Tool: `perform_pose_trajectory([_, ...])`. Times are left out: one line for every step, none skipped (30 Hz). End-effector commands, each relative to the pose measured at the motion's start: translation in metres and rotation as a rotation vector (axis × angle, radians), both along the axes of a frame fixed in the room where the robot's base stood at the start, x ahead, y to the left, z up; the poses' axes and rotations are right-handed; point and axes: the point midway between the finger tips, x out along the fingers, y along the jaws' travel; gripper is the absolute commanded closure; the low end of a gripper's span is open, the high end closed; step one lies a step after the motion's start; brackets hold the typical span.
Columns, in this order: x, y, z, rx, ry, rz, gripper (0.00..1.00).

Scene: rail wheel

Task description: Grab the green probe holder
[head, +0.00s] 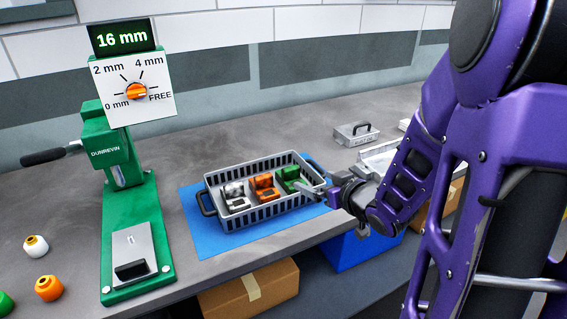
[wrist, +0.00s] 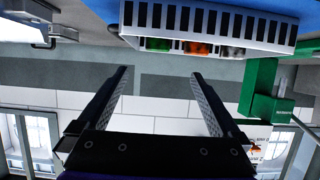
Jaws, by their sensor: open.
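The green probe holder (head: 291,177) sits in the right part of a grey slotted basket (head: 262,213), beside an orange holder (head: 264,187) and a white-grey holder (head: 235,195). My gripper (head: 322,192) is at the basket's right end, apart from the green holder. In the wrist view, which appears upside down, my gripper (wrist: 160,74) is open with nothing between its fingers.
The basket stands on a blue mat (head: 205,245) on the grey bench. A green press (head: 125,190) with a dial stands left, near several small coloured caps (head: 48,288). A grey container (head: 356,134) stands behind my gripper. A cardboard box (head: 250,290) and blue bin (head: 355,253) are below the bench edge.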

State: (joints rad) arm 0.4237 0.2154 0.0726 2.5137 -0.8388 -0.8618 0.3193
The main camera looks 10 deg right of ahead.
Motion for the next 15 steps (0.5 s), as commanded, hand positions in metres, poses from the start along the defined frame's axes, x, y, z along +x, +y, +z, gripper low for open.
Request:
perform_pose_trajectory([0.011, 0.005, -0.010, 0.002, -0.001, 0.006, 0.00])
perform_pose_trajectory([0.017, 0.007, -0.013, 0.001, -0.001, 0.006, 0.00])
perform_pose_trajectory([0.025, 0.010, -0.016, 0.000, 0.000, 0.006, 0.00])
perform_pose_trajectory([0.031, 0.011, -0.018, 0.001, 0.000, 0.005, 0.00])
perform_pose_trajectory([0.037, 0.013, -0.021, 0.001, 0.000, 0.005, 0.00])
perform_pose_trajectory([0.044, 0.016, -0.024, 0.000, 0.000, 0.005, 0.00])
perform_pose_trajectory([0.050, 0.017, -0.025, 0.000, -0.001, 0.004, 0.00])
perform_pose_trajectory([0.054, 0.019, -0.028, 0.000, -0.001, 0.004, 0.00])
perform_pose_trajectory([0.060, 0.020, -0.030, 0.001, -0.001, 0.003, 0.00])
perform_pose_trajectory([0.064, 0.022, -0.031, 0.000, -0.001, 0.004, 0.00])
perform_pose_trajectory([0.067, 0.023, -0.033, 0.000, 0.000, 0.004, 0.00])
perform_pose_trajectory([0.071, 0.024, -0.034, 0.000, -0.001, 0.004, 0.00])
perform_pose_trajectory([0.073, 0.024, -0.034, -0.001, -0.001, 0.003, 0.00])
perform_pose_trajectory([0.075, 0.024, -0.035, -0.001, -0.001, 0.002, 0.00])
perform_pose_trajectory([0.076, 0.025, -0.036, -0.001, -0.001, 0.002, 0.00])
